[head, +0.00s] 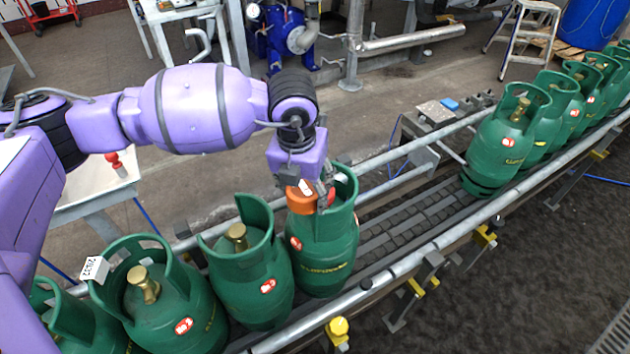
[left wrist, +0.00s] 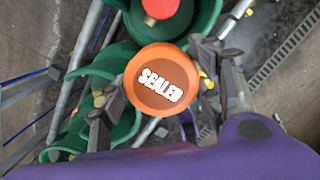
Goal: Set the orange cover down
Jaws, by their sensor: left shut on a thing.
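The orange cover (head: 300,203) is a round cap with "SEALED" in white on its top, and its face shows in the left wrist view (left wrist: 162,80). My left gripper (head: 312,190) is shut on it, with one finger on each side. It is at the collar of a green gas cylinder (head: 322,250) on the conveyor. I cannot tell whether the cover touches the cylinder. In the left wrist view a red round cap (left wrist: 160,8) lies inside a green collar, apart from the orange cover. My right gripper is not in view.
More green cylinders (head: 262,285) with brass valves stand close on the left. Another row (head: 505,145) stands on the conveyor's right part. The conveyor bed (head: 415,220) between is bare, edged by metal rails (head: 440,245). A pale table (head: 95,190) is behind on the left.

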